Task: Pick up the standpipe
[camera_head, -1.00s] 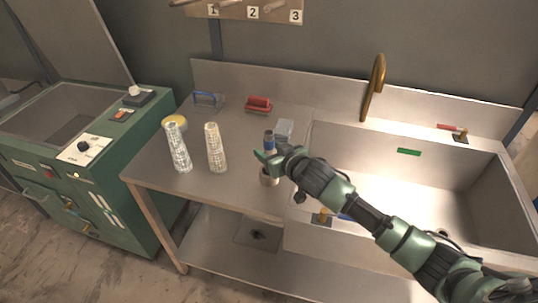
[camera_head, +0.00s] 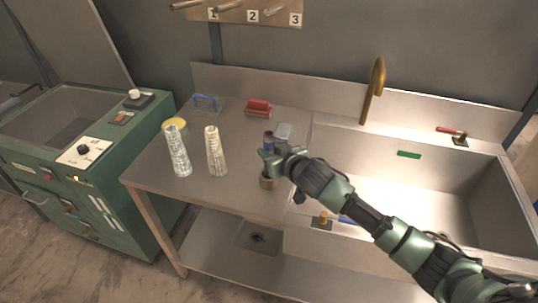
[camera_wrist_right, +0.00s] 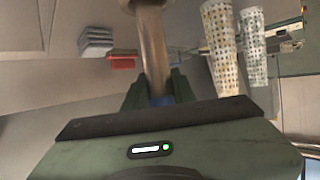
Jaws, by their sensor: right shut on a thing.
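The standpipe (camera_head: 268,181) is a grey-brown metal tube with a wider base and a blue part near its top. It stands upright at the front of the steel counter, left of the sink. My right gripper (camera_head: 267,158) is shut around its middle, coming from the right and hiding part of it. In the right wrist view, the tube (camera_wrist_right: 154,50) runs between the two green fingers (camera_wrist_right: 157,92), with a little blue at the grip. I cannot tell whether its base touches the counter. My left gripper is not in view.
Two perforated tapered cylinders (camera_head: 178,155) (camera_head: 215,155) stand left on the counter (camera_head: 235,190).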

